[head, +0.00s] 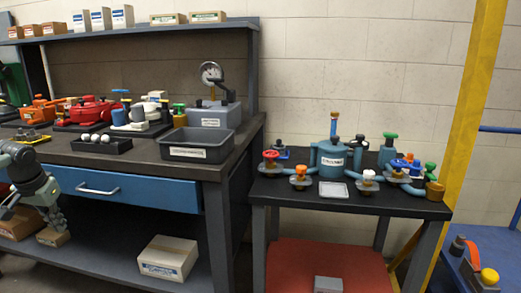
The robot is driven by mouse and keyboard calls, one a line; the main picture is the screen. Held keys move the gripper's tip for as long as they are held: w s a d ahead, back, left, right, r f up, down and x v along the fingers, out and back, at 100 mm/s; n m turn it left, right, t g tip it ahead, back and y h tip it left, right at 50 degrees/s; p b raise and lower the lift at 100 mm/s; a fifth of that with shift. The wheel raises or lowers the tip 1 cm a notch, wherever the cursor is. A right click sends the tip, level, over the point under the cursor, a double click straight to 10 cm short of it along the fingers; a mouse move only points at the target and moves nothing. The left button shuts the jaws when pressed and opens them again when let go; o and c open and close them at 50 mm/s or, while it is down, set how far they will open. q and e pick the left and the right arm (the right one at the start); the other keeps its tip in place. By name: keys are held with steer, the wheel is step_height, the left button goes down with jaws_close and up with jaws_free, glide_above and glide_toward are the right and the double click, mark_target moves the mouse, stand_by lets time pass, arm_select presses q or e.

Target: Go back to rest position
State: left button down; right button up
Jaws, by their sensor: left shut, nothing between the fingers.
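My left gripper (57,222) hangs at the lower left of the head view, fingers pointing down. It is shut and empty, in front of the workbench (185,165) and left of its blue drawer (125,188). A small cardboard box (52,238) shows just below the fingertips on the lower shelf; I cannot tell the gap between them. My right gripper is not in view. A blue-grey tank assembly (331,160) with coloured knobs stands on the small dark table (395,203) at right.
The workbench holds a dark labelled bin (197,151), a gauge stand (213,108) and several coloured devices. A box (168,258) lies on its lower shelf. A yellow post (462,140) rises at right. A narrow gap separates bench and table.

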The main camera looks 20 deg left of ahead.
arm_select(q)
steer(key=s+d+f+g, duration=0.1)
steer(key=s+f, duration=0.3)
steer(key=f, duration=0.6)
steer(key=s+d+f, duration=0.2)
steer(key=s+f, duration=0.1)
steer(key=f, duration=0.7)
steer(key=s+d+f+m, duration=0.1)
steer(key=s+d+f, duration=0.2)
steer(key=d+f, duration=0.35)
steer(key=s+d+f+m, duration=0.1)
steer(key=s+d+f, duration=0.25)
steer(key=f, duration=0.55)
steer(key=s+d+f+m, duration=0.1)
steer(key=d+f, duration=0.3)
steer(key=d, duration=0.5)
steer(key=s+d+f+m, duration=0.1)
steer(key=s+d+f, duration=0.2)
steer(key=d, duration=0.6)
steer(key=s+d+f+m+h, duration=0.1)
steer(key=d+f, duration=0.3)
steer(key=d, duration=0.5)
steer(key=shift+s+d+f+m, duration=0.2)
steer(key=shift+s+f+m, duration=0.1)
steer(key=shift+s, duration=0.15)
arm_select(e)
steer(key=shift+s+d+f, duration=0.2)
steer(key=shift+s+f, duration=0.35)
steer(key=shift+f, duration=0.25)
